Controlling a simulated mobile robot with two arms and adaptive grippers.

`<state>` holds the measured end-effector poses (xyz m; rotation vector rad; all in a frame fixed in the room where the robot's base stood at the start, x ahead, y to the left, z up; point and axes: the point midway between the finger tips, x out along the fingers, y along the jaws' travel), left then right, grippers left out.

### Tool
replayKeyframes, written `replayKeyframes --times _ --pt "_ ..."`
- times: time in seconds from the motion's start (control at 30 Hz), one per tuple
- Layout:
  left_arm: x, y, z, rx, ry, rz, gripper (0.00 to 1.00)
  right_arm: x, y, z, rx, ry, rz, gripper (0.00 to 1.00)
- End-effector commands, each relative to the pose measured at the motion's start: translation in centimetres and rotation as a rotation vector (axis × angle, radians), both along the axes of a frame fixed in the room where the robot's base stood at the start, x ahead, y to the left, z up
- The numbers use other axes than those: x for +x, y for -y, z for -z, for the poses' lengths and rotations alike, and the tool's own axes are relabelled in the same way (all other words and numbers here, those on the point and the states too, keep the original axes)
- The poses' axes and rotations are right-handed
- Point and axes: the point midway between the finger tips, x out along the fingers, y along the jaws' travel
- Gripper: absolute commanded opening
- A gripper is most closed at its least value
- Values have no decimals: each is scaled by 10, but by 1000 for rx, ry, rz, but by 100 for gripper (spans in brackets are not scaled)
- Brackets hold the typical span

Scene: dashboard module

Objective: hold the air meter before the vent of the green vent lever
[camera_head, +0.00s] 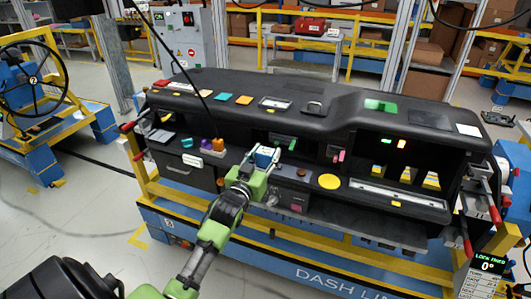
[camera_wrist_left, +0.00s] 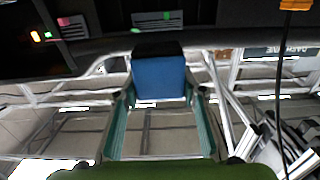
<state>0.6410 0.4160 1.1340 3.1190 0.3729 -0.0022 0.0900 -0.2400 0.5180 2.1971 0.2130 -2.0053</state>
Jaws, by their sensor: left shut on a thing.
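My left gripper (camera_head: 262,168) is shut on the air meter (camera_head: 264,156), a small blue block with a pale edge. In the left wrist view the meter (camera_wrist_left: 158,78) sits between the two green fingers (camera_wrist_left: 158,115), with a dark part at its far end. A green lever (camera_head: 283,140) is on the dashboard's front face, just beyond and a little right of the meter. It also shows in the left wrist view (camera_wrist_left: 150,17), past the meter. The meter appears apart from it; the exact gap is unclear. My right gripper is not in view.
The dark dashboard (camera_head: 335,117) rests on a yellow and blue frame. Left of the meter are an orange knob (camera_head: 218,145) and a purple knob (camera_head: 206,144). A pink tab (camera_head: 341,156) and a yellow disc (camera_head: 329,181) are on the right. Another green piece (camera_head: 381,105) lies on top.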

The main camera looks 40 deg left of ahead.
Motion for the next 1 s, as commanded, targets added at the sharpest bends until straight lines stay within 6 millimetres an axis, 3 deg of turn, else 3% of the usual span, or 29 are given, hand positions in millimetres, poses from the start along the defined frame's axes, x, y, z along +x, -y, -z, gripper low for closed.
replayKeyframes --times 0.2,1.0 --pt "-2 1 -2 -2 1 -1 13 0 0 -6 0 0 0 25" --pt "64 -15 42 1 4 -1 13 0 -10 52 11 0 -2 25"
